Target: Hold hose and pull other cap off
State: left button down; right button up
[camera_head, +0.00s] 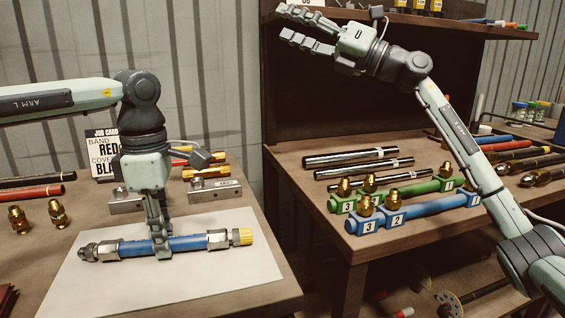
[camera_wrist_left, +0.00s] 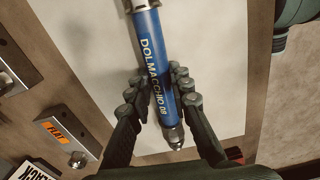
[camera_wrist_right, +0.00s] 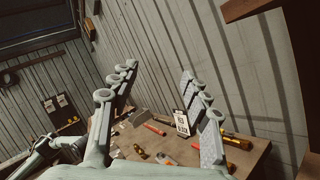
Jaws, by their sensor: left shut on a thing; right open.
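A blue hose (camera_head: 190,243) lies on a white sheet (camera_head: 100,290) on the left bench, with metal fittings at both ends. A yellow cap (camera_head: 242,237) sits on its right end; the left end (camera_head: 88,252) shows a bare dark metal fitting. My left gripper (camera_head: 160,248) points down and is shut around the middle of the hose. The left wrist view shows its fingers on both sides of the hose (camera_wrist_left: 152,65), which has white lettering. My right gripper (camera_head: 285,24) is raised high at the upper right, open and empty, far from the hose. It also shows open in the right wrist view (camera_wrist_right: 155,85).
A job card (camera_head: 104,152), metal blocks (camera_head: 230,187) and brass fittings (camera_head: 58,214) stand on the left bench around the sheet. The right bench holds black bars (camera_head: 350,157), a green rack (camera_head: 400,192) and a blue rack (camera_head: 430,208). A shelf overhangs it.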

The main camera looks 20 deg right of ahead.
jog(key=s+a+f+n+g, duration=0.4)
jog(key=a+f+n+g, duration=0.15)
jog(key=a, duration=0.35)
jog(key=n+g+h, duration=0.8)
jog(key=n+h, duration=0.1)
jog(key=h, duration=0.3)
send_near(257, 242)
jog(key=x, duration=0.4)
jog(key=a+x, duration=0.1)
jog(key=x, duration=0.2)
jog(key=shift+a+r, duration=0.1)
jog(key=shift+r, duration=0.2)
grip_shut()
